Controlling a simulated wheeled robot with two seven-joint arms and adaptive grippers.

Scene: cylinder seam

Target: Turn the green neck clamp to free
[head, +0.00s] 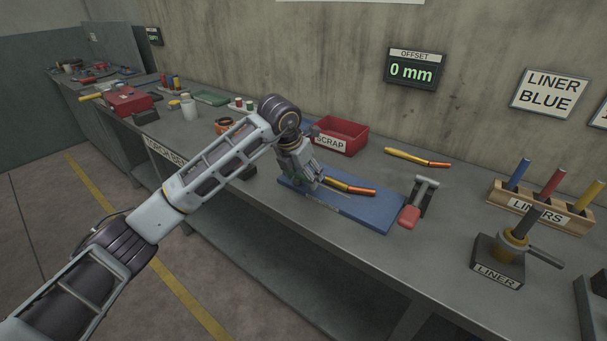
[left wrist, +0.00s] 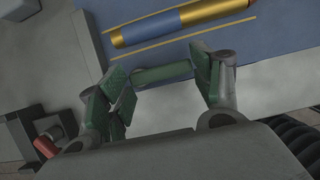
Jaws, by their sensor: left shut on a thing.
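My left gripper (head: 312,183) is low over the left part of the blue mat (head: 375,213). In the left wrist view its fingers (left wrist: 163,78), with green pads, are closed on the two ends of a short green bar (left wrist: 163,73), which I take as the green neck clamp. A yellow and orange torch neck (head: 350,187) lies on the mat beside the gripper. The left wrist view shows it as a gold tube with a blue band (left wrist: 185,20), apart from the fingers. In the head view the gripper hides the clamp, and its setting cannot be read. My right gripper is not in view.
A red-handled toggle clamp (head: 418,203) stands at the mat's right end. A red scrap bin (head: 342,136) is behind the mat. A liner block (head: 497,262) and liner rack (head: 543,207) stand right. A spare neck (head: 417,158) lies behind. The offset display (head: 411,72) reads 0 mm.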

